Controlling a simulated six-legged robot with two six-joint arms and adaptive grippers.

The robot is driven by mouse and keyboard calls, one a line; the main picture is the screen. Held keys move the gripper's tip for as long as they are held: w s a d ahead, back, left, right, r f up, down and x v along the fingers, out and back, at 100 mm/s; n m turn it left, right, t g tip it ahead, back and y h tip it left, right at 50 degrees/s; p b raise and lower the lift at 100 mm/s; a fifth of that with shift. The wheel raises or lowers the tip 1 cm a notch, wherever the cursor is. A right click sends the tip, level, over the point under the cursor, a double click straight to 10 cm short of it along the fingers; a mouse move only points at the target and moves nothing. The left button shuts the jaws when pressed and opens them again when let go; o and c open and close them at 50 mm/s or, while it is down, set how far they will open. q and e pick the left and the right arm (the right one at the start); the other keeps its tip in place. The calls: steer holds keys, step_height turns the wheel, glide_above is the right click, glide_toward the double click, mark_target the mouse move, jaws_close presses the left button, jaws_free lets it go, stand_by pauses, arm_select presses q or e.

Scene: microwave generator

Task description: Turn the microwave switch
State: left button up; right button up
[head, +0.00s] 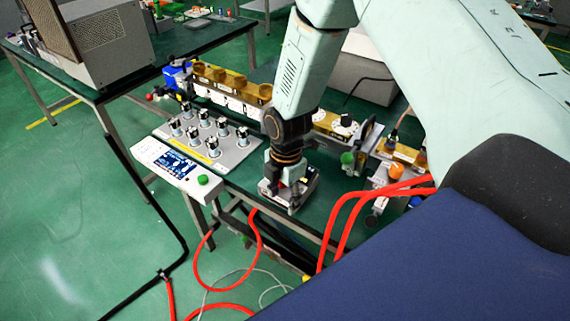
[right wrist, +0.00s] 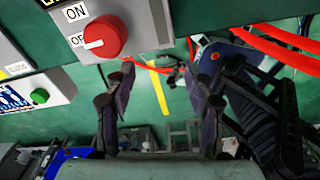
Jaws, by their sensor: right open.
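The switch is a red round knob (right wrist: 105,37) on a grey box at the upper left of the right wrist view. Labels ON and OFF stand beside it, and the knob's white mark points left toward OFF. My right gripper (right wrist: 158,76) is open and empty, with its two dark fingers apart below and right of the knob, not touching it in the picture. In the head view my right gripper (head: 289,192) points down at the bench's front edge, right of the console. I cannot clearly make out the knob there. My left gripper is not in view.
A white console (head: 172,163) with a screen and green button (head: 203,180) sits left of my gripper. Behind it is a plate with several black knobs (head: 212,147). Brass waveguide parts (head: 232,84) line the bench. Red hoses (head: 345,220) loop at the front right.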

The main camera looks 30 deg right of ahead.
steer(key=w+r+n, duration=0.1)
steer(key=r, duration=0.1)
steer(key=w+r+n, duration=0.1)
steer(key=r, duration=0.1)
steer(key=w+d+r+n, duration=0.1)
steer(key=w, duration=0.1)
steer(key=shift+w+r+n+p, duration=0.1)
steer(key=shift+r+n+p, duration=0.2)
steer(key=shift+r, duration=0.1)
steer(key=d+r+n, duration=0.1)
steer(key=w+d+r+n, duration=0.1)
steer(key=shift+d+r+h, duration=0.3)
step_height(320, 180, down, 7)
steer(key=shift+w+a+f, duration=0.1)
steer(key=shift+f, duration=0.25)
steer(key=shift+a+r, duration=0.1)
steer(key=shift+a, duration=0.15)
steer(key=shift+c, duration=0.6)
steer(key=shift+d, duration=0.3)
steer(key=c, duration=0.4)
steer(key=shift+a, duration=0.1)
jaws_close()
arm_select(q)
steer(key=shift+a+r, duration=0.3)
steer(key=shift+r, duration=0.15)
